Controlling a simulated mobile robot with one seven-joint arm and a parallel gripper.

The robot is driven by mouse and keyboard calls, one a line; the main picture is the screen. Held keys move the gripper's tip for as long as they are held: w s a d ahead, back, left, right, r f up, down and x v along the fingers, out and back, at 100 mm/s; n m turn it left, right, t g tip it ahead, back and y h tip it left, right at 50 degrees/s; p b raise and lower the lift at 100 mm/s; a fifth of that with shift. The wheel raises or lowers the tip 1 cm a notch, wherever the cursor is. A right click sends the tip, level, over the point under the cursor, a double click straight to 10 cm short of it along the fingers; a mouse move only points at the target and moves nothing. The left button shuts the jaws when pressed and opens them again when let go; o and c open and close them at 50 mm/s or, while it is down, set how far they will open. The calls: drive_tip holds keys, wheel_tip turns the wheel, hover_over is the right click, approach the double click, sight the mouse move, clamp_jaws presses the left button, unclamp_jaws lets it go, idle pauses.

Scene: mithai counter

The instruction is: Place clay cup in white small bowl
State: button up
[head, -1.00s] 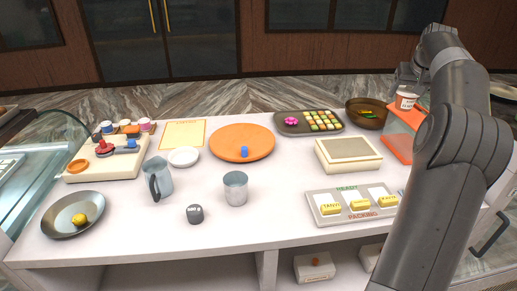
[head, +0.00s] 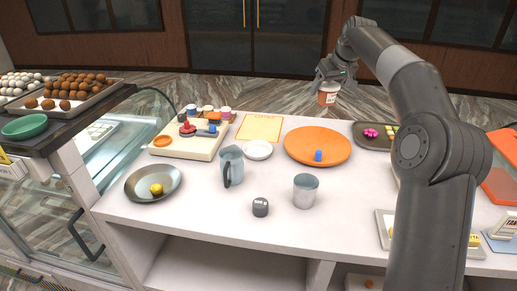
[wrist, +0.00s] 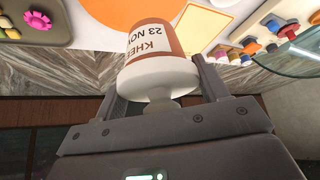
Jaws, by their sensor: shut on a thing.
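The clay cup (head: 328,95) is reddish brown with a white label and hangs in my gripper (head: 333,78), above and beyond the counter's far edge. In the wrist view the cup (wrist: 152,42) sits between the two fingers of my gripper (wrist: 160,85), which is shut on it. Its label reads "KHE…" and "23 NOV", upside down there. The white small bowl (head: 258,150) is a shallow round dish on the counter, to the left of and lower than the cup in the head view. It looks empty, and the cup is well apart from it.
An orange round plate (head: 304,146) with a blue block (head: 318,155) lies right of the bowl. A yellow sheet (head: 260,127) lies behind it. A grey pitcher (head: 230,166), steel cup (head: 305,190) and dark small weight (head: 260,207) stand in front. A cream board (head: 184,148) is left.

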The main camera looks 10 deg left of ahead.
drive_tip(key=s+a+n+y, duration=0.1)
drive_tip(key=s+a+n, duration=0.1)
drive_tip(key=a, duration=0.9)
hover_over(256, 151)
drive_tip(key=shift+g, duration=0.3)
wheel_tip(256, 151, down, 18)
drive_tip(key=shift+d+r, duration=0.1)
drive_tip(key=shift+s+f, duration=0.1)
drive_tip(key=shift+f, duration=1.9)
drive_tip(key=o, duration=1.1)
drive_tip(key=shift+f, duration=0.15)
